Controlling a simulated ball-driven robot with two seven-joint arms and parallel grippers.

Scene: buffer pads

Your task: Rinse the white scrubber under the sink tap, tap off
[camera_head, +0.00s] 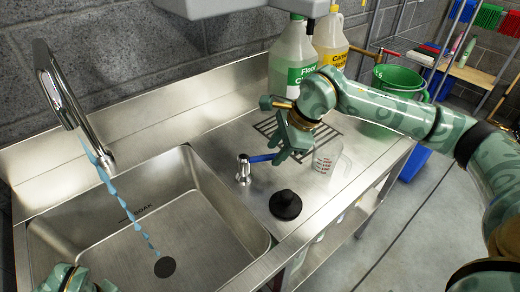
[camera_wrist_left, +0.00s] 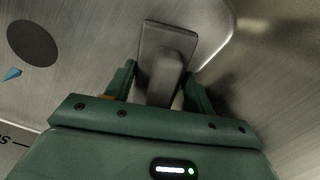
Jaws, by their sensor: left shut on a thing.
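The metal tap spout (camera_head: 70,98) at the left pours a stream of blue water (camera_head: 121,205) into the sink (camera_head: 60,222), down toward the dark drain (camera_head: 165,267). The tap valve (camera_head: 243,170) with a blue lever (camera_head: 262,158) stands on the counter right of the basin. My right gripper (camera_head: 280,156) is beside the lever's right end; contact and finger gap are unclear. My left gripper (camera_head: 76,284) shows only partly at the lower left edge. In the left wrist view, the left gripper (camera_wrist_left: 160,88) is shut on the scrubber (camera_wrist_left: 168,45), a grey-looking block with a handle, over the basin.
A black round-based knob (camera_head: 285,205) and a clear measuring cup (camera_head: 327,157) stand on the counter. Green-labelled (camera_head: 293,62) and yellow (camera_head: 330,40) jugs stand behind, near a green bucket (camera_head: 400,82). Open floor lies at the right.

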